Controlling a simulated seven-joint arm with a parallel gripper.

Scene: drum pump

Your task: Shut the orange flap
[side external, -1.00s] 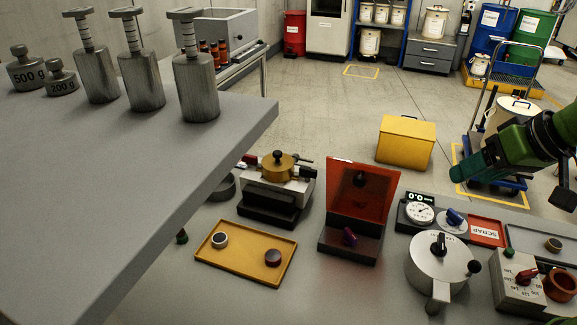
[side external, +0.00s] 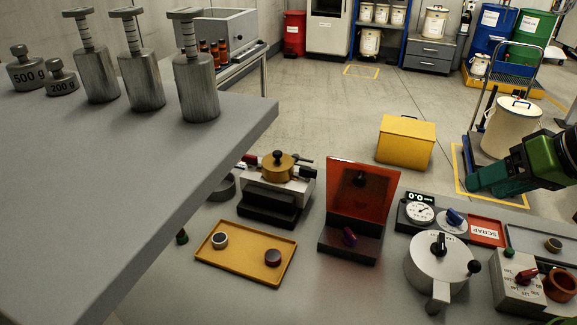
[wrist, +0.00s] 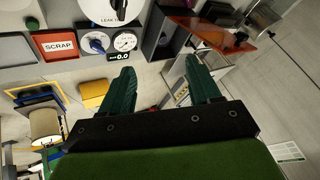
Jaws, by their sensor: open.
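The orange flap (side external: 382,190) is a translucent panel standing upright, open, at the back of a dark base (side external: 340,246) in the side external view. A purple-handled knob (side external: 349,237) sits on the base. In the wrist view the flap (wrist: 207,30) shows at the upper right, beyond my fingertips.
The gauge unit (side external: 420,212) and red SCRAP tray (side external: 486,231) stand right of the flap. A silver round pot (side external: 437,265) is in front of them. A brass-topped fixture (side external: 277,190) and yellow tray (side external: 235,257) stand to the left.

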